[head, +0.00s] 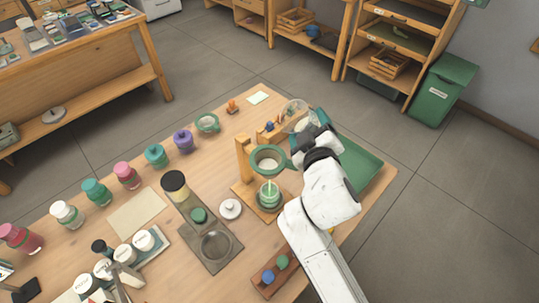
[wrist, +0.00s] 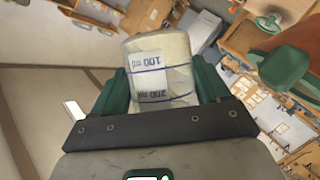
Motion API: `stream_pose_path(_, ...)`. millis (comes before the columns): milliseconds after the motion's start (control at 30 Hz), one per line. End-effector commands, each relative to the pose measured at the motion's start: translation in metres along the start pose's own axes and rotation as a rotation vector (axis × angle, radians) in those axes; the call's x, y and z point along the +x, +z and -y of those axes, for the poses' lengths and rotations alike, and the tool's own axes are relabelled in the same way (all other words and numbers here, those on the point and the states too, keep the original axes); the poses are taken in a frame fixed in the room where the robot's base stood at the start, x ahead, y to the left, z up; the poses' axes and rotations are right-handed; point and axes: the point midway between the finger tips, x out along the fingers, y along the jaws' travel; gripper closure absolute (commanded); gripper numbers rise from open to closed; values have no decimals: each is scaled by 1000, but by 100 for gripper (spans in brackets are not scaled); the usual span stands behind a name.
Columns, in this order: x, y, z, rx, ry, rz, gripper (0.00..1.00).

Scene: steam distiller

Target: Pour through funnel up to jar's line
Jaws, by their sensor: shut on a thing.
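My gripper (head: 309,128) is shut on a clear measuring beaker (wrist: 160,62) with blue lines and 100 and 200 ml marks, upside down in the wrist view. In the head view the beaker (head: 295,108) is partly hidden by my gripper. I cannot tell its liquid level. The green-rimmed funnel (head: 268,150) sits in a wooden stand (head: 243,160), just left of and below my gripper. A jar with a green band (head: 268,200) stands under it on the stand's base. The jar's line is too small to make out. A green part, perhaps the funnel (wrist: 283,67), shows at right in the wrist view.
A green tray (head: 355,165) lies behind my arm. Several coloured jars line the table's far left edge.

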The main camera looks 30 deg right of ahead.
Motion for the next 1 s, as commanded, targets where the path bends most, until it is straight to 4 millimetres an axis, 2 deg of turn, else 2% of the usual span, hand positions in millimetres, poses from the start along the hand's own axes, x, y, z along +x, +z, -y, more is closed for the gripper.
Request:
stream_pose_path(100,2,3,-1,116,-55,27,64)
stream_pose_path(467,15,29,-3,378,-179,82,64)
stream_pose_path(700,24,58,15,488,-233,109,64)
stream_pose_path(1000,34,84,30,620,-295,136,64)
